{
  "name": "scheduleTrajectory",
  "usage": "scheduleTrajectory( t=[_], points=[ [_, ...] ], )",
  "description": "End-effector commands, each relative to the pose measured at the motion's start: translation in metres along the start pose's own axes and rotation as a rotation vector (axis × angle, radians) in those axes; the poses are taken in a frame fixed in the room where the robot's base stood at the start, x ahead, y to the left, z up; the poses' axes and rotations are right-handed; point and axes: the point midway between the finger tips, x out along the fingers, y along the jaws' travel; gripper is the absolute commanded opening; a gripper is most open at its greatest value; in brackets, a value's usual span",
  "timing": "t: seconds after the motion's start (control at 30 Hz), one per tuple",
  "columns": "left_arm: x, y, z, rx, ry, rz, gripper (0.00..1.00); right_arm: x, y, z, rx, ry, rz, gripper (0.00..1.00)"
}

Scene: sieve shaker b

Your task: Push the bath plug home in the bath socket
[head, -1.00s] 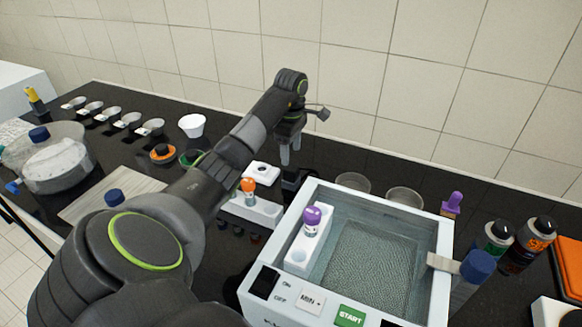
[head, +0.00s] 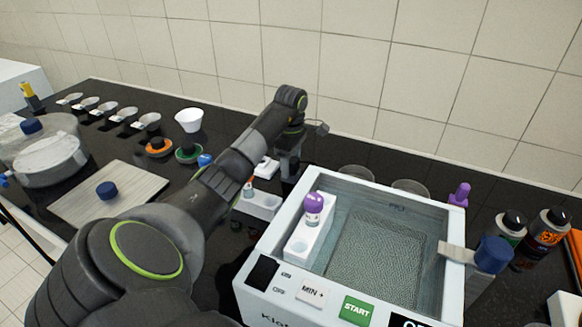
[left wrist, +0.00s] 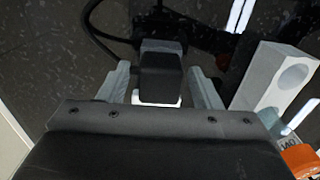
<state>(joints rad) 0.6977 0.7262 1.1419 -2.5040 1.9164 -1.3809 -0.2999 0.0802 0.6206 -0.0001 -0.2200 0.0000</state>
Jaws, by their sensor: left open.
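My left gripper (head: 288,178) is low behind the back left corner of the white bath (head: 252,262). In the left wrist view my left gripper (left wrist: 160,88) is open, with one finger on each side of a black block (left wrist: 160,78). This block appears to be the bath plug; a grey part is behind it and a dark cable runs off to the upper left. Dark gaps show between block and fingers. In the head view the arm and gripper largely hide this spot. I cannot tell the socket apart or how deep the plug sits. My right gripper is not in view.
A white rack (head: 258,206) with an orange-capped bottle (left wrist: 300,160) stands close beside the gripper. A purple-capped bottle (head: 313,208) stands in a holder inside the bath. A cutting board (head: 80,200) lies on the left and a white bowl (head: 188,120) behind it.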

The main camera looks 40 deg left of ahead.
Motion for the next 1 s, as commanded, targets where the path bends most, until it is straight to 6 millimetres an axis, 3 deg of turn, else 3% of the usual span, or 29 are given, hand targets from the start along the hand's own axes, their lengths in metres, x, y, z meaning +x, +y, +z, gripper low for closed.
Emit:
scheduleTrajectory(
  t=[1.0],
  points=[
    [0.0005, -0.0001, 0.0001, 0.0, 0.0, 0.0, 0.58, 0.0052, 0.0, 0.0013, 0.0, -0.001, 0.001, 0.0]
  ],
)
